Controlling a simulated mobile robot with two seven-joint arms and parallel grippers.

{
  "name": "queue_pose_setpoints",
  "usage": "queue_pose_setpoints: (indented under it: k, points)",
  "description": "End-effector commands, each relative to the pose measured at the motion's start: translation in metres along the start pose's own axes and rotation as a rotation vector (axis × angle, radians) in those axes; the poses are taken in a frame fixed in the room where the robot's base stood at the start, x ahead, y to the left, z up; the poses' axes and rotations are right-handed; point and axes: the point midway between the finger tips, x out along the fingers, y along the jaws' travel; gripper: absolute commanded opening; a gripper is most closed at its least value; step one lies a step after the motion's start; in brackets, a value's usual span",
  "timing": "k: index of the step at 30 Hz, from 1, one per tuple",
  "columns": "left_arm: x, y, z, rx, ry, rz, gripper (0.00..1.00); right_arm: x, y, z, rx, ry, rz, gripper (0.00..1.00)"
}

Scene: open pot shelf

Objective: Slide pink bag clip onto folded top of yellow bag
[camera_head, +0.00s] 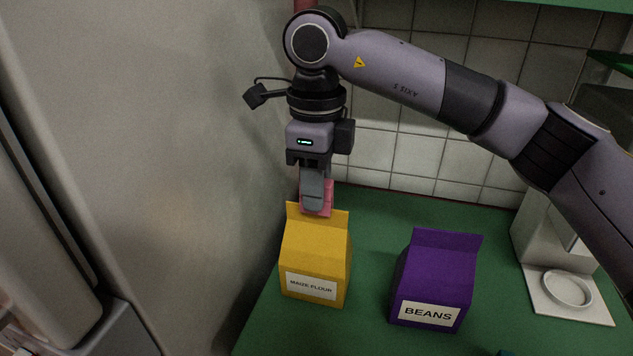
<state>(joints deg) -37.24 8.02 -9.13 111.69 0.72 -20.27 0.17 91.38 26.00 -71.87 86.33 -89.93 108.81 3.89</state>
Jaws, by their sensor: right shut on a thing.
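The yellow bag (316,257), labelled MAIZE FLOUR, stands upright on the green counter with its folded top (318,219) pointing up. My right gripper (315,205) points down, shut on the pink bag clip (328,197) just above and at the folded top. The fingers hide much of the clip. I cannot tell whether the clip touches the fold or sits around it. My left gripper is not in view.
A purple bag (435,278) labelled BEANS stands to the right of the yellow bag. A white appliance (546,244) with a round dish stands at far right. A large grey surface (180,120) rises close on the left. The green counter (375,225) is clear between the bags.

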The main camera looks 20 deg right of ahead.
Motion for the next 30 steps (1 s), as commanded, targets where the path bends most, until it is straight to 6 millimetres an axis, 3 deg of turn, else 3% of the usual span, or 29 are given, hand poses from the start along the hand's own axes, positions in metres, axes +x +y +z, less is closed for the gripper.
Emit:
queue_pose_setpoints:
  k: [30]
  points:
    - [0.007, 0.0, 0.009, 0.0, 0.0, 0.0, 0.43, 0.015, 0.0, 0.0, 0.0, 0.0, 0.0, 0.0]
